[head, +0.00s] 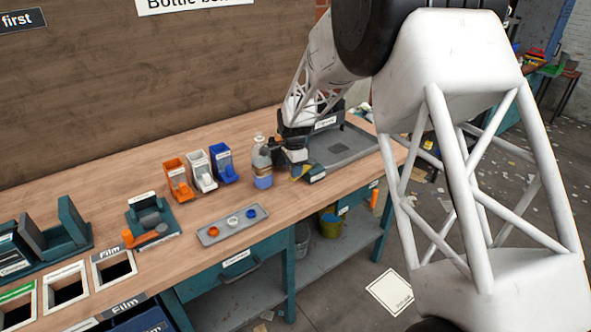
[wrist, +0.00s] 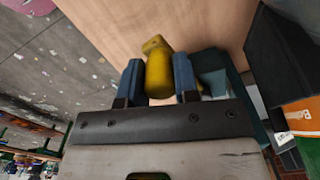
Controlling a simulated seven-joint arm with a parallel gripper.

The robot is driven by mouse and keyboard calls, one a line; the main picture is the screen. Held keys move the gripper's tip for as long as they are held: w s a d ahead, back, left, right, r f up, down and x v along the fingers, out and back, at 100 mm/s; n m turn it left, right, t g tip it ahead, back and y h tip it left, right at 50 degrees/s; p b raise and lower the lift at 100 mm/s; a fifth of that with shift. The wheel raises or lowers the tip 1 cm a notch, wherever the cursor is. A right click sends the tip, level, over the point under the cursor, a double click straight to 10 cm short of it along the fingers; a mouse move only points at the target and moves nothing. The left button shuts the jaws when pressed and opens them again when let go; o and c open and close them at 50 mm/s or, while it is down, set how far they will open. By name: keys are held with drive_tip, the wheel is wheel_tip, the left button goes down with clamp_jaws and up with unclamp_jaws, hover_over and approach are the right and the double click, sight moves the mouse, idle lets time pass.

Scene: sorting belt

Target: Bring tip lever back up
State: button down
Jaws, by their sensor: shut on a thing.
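The tip lever (wrist: 158,74) shows in the wrist view as a thick yellow grip with a paler yellow end. It sits between the two blue fingers of my gripper (wrist: 159,82), which is shut on it. A teal mount (wrist: 218,72) is just right of the fingers. In the head view my gripper (head: 298,169) is low over the right part of the bench, at a small teal unit (head: 317,174). The lever is mostly hidden there by my gripper and arm, and I cannot tell its exact tilt.
A clear bottle with blue liquid (head: 262,165) stands close left of my gripper. A grey tray (head: 345,148) is behind to the right. Orange, white and blue bins (head: 201,172) and a small tray of caps (head: 233,226) are further left. The bench front (head: 270,220) is clear.

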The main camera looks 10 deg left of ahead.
drive_tip(key=c, duration=0.8)
unclamp_jaws()
drive_tip(key=shift+c, duration=0.2)
drive_tip(key=shift+r, duration=0.1)
drive_tip(key=shift+r, duration=3.85)
drive_tip(key=shift+c, duration=0.2)
